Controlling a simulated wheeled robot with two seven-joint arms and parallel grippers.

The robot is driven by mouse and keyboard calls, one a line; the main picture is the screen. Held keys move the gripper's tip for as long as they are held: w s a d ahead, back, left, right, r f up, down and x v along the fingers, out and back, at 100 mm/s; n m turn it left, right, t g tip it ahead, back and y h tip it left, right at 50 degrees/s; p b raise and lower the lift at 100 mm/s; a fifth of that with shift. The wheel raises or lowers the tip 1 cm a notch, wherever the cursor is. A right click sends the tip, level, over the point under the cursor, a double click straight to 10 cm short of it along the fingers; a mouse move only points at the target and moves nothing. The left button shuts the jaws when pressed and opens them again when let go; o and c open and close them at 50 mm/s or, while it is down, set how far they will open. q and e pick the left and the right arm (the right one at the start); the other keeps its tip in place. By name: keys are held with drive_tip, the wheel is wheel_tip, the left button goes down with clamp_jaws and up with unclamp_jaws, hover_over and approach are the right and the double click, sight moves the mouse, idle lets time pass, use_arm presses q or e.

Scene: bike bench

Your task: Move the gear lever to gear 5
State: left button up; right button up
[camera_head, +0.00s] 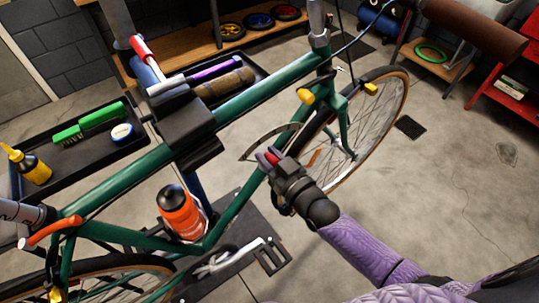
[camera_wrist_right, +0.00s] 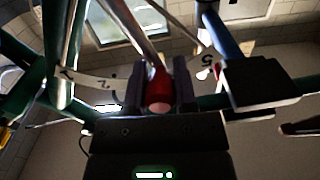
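The gear lever, with a red knob (camera_head: 272,157), stands at the curved gear scale (camera_head: 258,142) by the bike's down tube. In the right wrist view the red knob (camera_wrist_right: 159,92) sits between the two dark fingers of my right gripper (camera_wrist_right: 159,85), which are closed in on both its sides. The pale scale (camera_wrist_right: 95,82) shows 1 and 2 on the left and 5 on the right. The lever lies between 2 and 5; the marks behind it are hidden. In the head view my right gripper (camera_head: 283,165) is at the knob. My left gripper is out of view.
The green bike frame (camera_head: 270,78) hangs in a stand clamp (camera_head: 190,130). An orange bottle (camera_head: 180,215) is on the frame. Trays with tools (camera_head: 75,165) are behind it. The front wheel (camera_head: 385,120) is beyond my right gripper. Open floor lies to the right.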

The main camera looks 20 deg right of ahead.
clamp_jaws()
idle(1.0)
